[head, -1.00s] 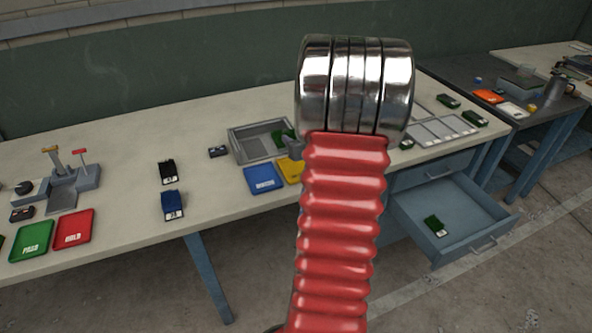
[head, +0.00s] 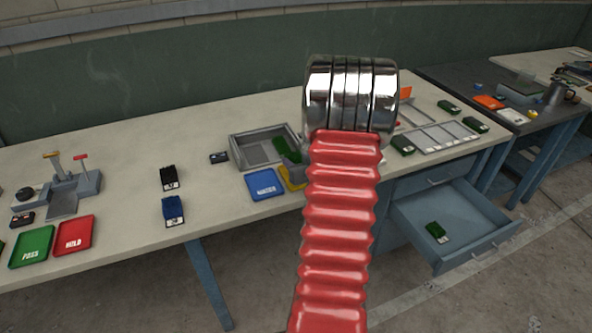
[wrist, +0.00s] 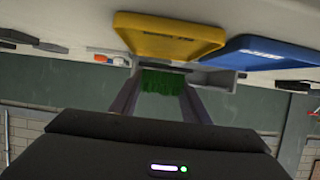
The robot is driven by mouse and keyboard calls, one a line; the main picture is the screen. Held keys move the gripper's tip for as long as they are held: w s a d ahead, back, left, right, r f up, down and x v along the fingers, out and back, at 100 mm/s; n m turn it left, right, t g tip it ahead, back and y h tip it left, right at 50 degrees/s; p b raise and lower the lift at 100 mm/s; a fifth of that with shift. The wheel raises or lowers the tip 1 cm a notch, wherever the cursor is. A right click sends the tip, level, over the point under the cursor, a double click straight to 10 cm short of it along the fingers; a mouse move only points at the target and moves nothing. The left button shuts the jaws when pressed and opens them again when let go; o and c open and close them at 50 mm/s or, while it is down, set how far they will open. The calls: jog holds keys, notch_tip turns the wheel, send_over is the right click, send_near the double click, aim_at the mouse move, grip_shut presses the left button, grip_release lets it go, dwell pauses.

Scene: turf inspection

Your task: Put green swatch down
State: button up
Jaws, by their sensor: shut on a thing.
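My gripper (wrist: 160,97) is shut on a green swatch (wrist: 162,82), which shows between the two fingers in the wrist view. In the head view the green swatch (head: 287,149) shows at the right side of the grey tray (head: 240,158), beside my arm. I cannot tell whether it touches the tray. My red arm hides most of the gripper there. Other green swatches lie right of the arm: one on the bench (head: 402,145), others near the divided tray (head: 448,107), and one in the open drawer (head: 437,232).
A blue tray (head: 263,185) and a partly hidden yellow tray (head: 292,178) lie in front of the grey tray. Green (head: 32,247) and red (head: 73,234) trays lie far left. The open drawer (head: 478,254) juts out below the bench.

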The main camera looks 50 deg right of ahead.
jog(key=shift+f, duration=1.7)
jog(key=o, duration=0.8)
jog(key=shift+f, duration=0.1)
jog(key=shift+s+a+r, duration=0.25)
jog(key=shift+s+r, duration=0.1)
jog(key=shift+s, duration=0.15)
jog(key=v, duration=1)
jog(key=shift+s+a+r, duration=0.15)
jog(key=shift+s+a, duration=0.05)
jog(key=shift+s, duration=0.15)
